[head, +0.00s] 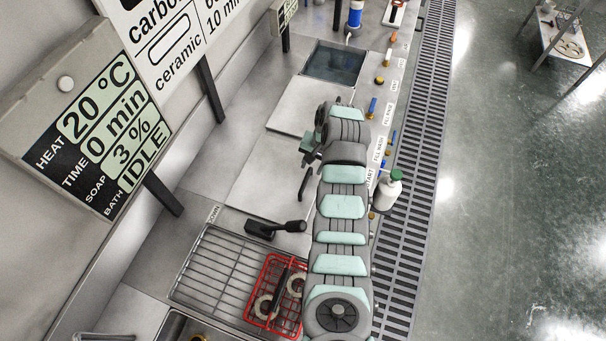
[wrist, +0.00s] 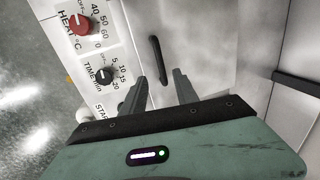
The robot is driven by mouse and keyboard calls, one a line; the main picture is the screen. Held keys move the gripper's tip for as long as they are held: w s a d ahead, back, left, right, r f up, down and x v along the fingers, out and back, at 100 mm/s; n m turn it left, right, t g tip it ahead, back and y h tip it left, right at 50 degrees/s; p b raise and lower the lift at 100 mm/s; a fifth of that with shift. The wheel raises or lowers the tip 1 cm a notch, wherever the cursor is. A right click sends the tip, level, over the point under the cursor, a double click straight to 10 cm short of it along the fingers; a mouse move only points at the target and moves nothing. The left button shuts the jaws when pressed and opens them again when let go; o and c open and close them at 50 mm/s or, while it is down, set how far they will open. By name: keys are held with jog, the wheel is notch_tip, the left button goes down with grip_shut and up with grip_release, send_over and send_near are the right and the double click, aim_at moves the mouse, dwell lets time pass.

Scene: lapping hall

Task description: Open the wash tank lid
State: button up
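The wash tank lid looks to be the flat metal panel (head: 265,172) in the counter, left of my arm in the head view. In the wrist view a dark bar handle (wrist: 156,55) stands on the metal lid surface (wrist: 205,45). My gripper (wrist: 160,76) is open, its two dark fingers apart. The lower end of the handle shows between the fingers, but I cannot tell whether they reach down around it. My gripper (head: 306,170) is above the counter in the head view, where the arm hides the handle. The lid lies flat and looks shut.
A control strip with a red heat knob (wrist: 79,24) and a black time knob (wrist: 104,75) runs beside the lid. A red wire basket (head: 272,291) with rings sits on a rack (head: 215,268). A black lever (head: 275,228), a bottle (head: 389,190) and an open water basin (head: 335,62) are nearby.

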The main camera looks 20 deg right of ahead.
send_over(306, 181)
jog(key=s+d, duration=0.1)
notch_tip(306, 181, down, 4)
jog(key=f, duration=0.1)
jog(key=shift+w+a+f, duration=0.15)
jog(key=shift+w+f, duration=0.1)
jog(key=shift+f, duration=0.25)
jog(key=shift+w+a+f, duration=0.1)
jog(key=shift+a+f, duration=0.1)
jog(key=shift+f, duration=1.05)
jog(key=shift+w+f+b, duration=0.15)
jog(key=shift+f+b, duration=0.2)
jog(key=shift+b, duration=0.15)
jog(key=shift+f, duration=0.3)
jog(key=shift+c, duration=0.4)
grip_shut()
